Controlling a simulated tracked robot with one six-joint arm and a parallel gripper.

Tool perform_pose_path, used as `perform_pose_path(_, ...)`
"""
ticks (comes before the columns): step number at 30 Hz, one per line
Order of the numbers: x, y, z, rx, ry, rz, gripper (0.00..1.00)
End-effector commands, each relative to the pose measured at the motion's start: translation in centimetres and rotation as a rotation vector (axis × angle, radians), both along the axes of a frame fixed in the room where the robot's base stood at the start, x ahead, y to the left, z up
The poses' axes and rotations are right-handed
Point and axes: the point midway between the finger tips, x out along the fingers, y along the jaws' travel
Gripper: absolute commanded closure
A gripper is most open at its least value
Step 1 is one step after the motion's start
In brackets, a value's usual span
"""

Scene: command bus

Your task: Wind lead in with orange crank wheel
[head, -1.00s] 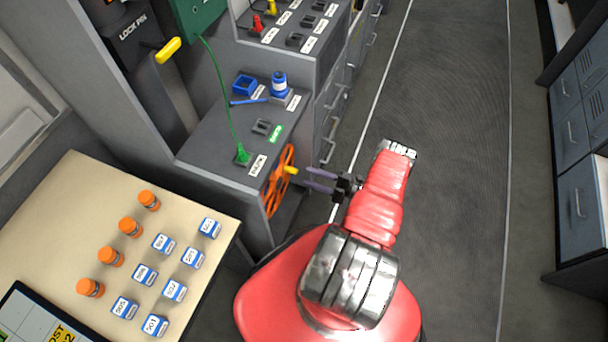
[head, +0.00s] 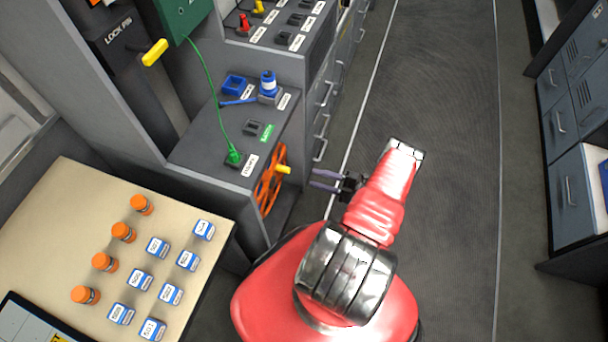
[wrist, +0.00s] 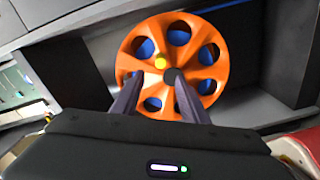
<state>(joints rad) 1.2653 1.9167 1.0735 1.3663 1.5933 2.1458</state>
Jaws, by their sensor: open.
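The orange crank wheel (head: 270,183) is mounted upright on the side of the grey cabinet, with a yellow handle (head: 283,170) sticking out toward my gripper. In the wrist view the wheel (wrist: 214,68) faces me, with several round holes, a dark hub and the yellow handle (wrist: 161,62) just above and left of the hub. My gripper (head: 314,181) is open and empty, to the right of the handle with a gap in the head view. Its two fingers also show in the wrist view (wrist: 155,78), pointing at the wheel. The green lead (head: 213,100) runs from the green box down to a green plug (head: 233,157) on the cabinet top.
The aisle floor (head: 440,100) at the right is clear.

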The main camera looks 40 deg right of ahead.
Motion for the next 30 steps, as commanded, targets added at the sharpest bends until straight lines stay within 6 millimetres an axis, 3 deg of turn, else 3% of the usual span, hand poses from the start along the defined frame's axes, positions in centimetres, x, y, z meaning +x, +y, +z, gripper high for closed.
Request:
perform_pose_path(16,3.0,1.1,7.6,-0.469,-0.14,0.333,0.6)
perform_pose_path(30,4.0,3.6,15.2,-0.886,-0.386,0.691,0.6)
